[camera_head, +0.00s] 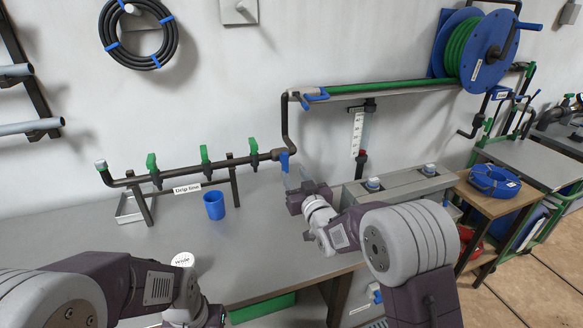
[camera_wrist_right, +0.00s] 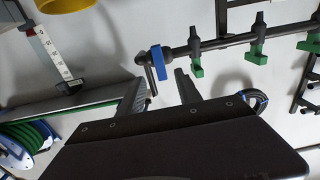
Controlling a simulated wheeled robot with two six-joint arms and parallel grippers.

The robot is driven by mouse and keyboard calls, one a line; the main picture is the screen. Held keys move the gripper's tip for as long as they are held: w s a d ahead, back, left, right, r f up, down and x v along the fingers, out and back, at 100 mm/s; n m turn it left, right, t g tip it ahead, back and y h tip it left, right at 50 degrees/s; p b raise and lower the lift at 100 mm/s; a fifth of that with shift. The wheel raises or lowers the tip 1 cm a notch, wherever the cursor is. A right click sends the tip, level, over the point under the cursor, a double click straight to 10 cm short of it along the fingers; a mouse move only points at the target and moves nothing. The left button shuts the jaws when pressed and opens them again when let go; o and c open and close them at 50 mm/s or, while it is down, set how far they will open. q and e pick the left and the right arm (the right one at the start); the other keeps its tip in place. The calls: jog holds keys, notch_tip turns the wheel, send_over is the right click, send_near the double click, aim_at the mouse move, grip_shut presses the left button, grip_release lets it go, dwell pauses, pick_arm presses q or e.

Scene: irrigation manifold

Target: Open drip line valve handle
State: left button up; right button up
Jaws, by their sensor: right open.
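The drip line manifold is a dark pipe (camera_head: 200,167) on a stand with a "Drip line" label (camera_head: 187,189). A blue valve handle (camera_head: 284,162) hangs at its right end, and it also shows in the right wrist view (camera_wrist_right: 155,56). My right gripper (camera_head: 294,174) is open and close to this handle. In the right wrist view the handle appears just beyond the gap between the fingertips (camera_wrist_right: 160,79); contact cannot be told. My left gripper's body is partly in view at the bottom edge, with its fingers out of frame.
Several green handles (camera_head: 205,154) sit along the manifold. A grey box (camera_head: 398,187) is right of my right gripper. A hose reel (camera_head: 480,50) hangs behind.

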aim_at(286, 163)
jog(key=p+x, duration=0.2)
jog(key=x, duration=0.1)
jog(key=shift+w+a+r+p, duration=0.1)
jog(key=shift+r+p, duration=0.1)
jog(key=shift+p, duration=0.1)
jog(key=x, duration=0.6)
jog(key=shift+f, duration=0.25)
grip_shut()
